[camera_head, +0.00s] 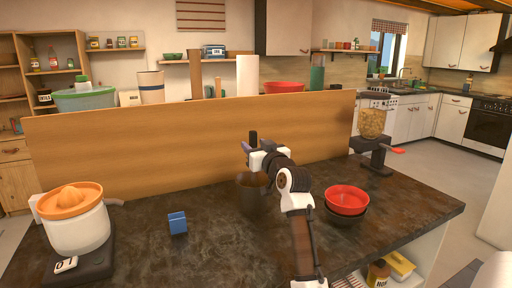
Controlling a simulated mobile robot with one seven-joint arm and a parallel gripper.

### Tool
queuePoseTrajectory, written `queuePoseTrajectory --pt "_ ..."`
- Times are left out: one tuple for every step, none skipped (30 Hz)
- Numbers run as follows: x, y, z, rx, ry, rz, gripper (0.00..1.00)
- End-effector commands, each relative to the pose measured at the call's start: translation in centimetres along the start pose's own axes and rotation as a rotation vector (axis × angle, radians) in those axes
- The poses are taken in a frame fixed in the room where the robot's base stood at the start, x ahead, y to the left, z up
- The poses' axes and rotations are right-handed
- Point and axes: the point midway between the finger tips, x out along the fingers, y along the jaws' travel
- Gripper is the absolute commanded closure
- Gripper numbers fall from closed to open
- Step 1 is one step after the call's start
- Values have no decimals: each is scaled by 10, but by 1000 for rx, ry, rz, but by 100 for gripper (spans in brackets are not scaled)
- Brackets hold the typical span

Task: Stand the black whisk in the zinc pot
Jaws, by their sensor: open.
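The zinc pot (252,199) is a dark grey vessel standing on the dark counter, partly behind my arm. A short black upright piece, which looks like the handle of the black whisk (253,137), shows just above my gripper (246,150). The gripper and pot hide anything lower, so I cannot tell whether its other end is inside the pot. My gripper is open above the pot's rim, close beside the black piece.
A red bowl (347,199) sits in a dark bowl right of my arm. A blue block (177,222) and an orange-topped juicer (75,219) stand left. A grinder-like dispenser (373,133) stands at back right. A wooden panel (140,150) rises behind the counter (222,245), whose front is clear.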

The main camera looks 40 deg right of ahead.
Motion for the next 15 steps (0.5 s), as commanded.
queuePoseTrajectory --pt "0 0 0 0 -1 0 55" --pt "0 0 0 0 -1 0 55" --pt "-1 0 1 0 -1 0 55" --pt "-2 0 1 0 0 0 55" --pt "-4 0 1 0 0 0 55" --pt "-8 0 2 1 0 0 55" --pt "-11 0 2 1 1 0 55" --pt "-16 0 3 0 1 0 55" --pt "-23 0 3 0 2 1 55" --pt "-29 1 3 0 3 2 55" --pt "-35 1 4 0 2 1 55" --pt "-44 1 4 1 3 1 55" --pt "-52 1 4 1 3 1 55" --pt "-59 0 4 0 3 1 55" --pt "-69 1 4 0 3 1 55"
